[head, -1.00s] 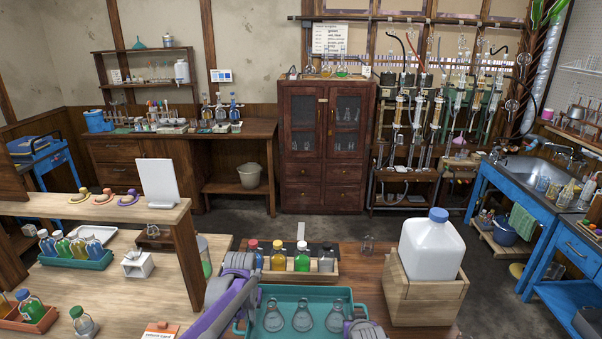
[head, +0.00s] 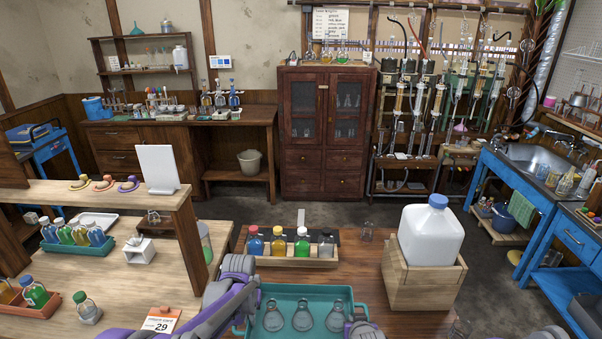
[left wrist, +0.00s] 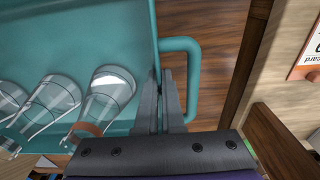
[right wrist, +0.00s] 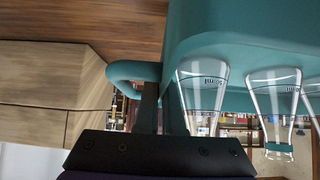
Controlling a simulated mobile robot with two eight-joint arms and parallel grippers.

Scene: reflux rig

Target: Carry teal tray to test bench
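The teal tray (head: 282,290) is at the bottom middle of the head view, with three clear flasks (head: 302,316) in it. My left gripper (left wrist: 162,78) is closed at the tray's side wall, by its loop handle (left wrist: 194,80). My right gripper (right wrist: 160,92) is closed at the opposite side, by the other handle (right wrist: 118,72). The tray appears level and held between both grippers. The exact finger contact is partly hidden. I cannot tell which surface is the test bench.
A wooden table (head: 365,285) carries a rack of coloured bottles (head: 278,261) and a white jug in a wooden crate (head: 425,296). A shelved bench (head: 100,196) stands left, with a teal bottle tray (head: 78,250) and a card (head: 161,320). Open floor (head: 330,212) lies beyond.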

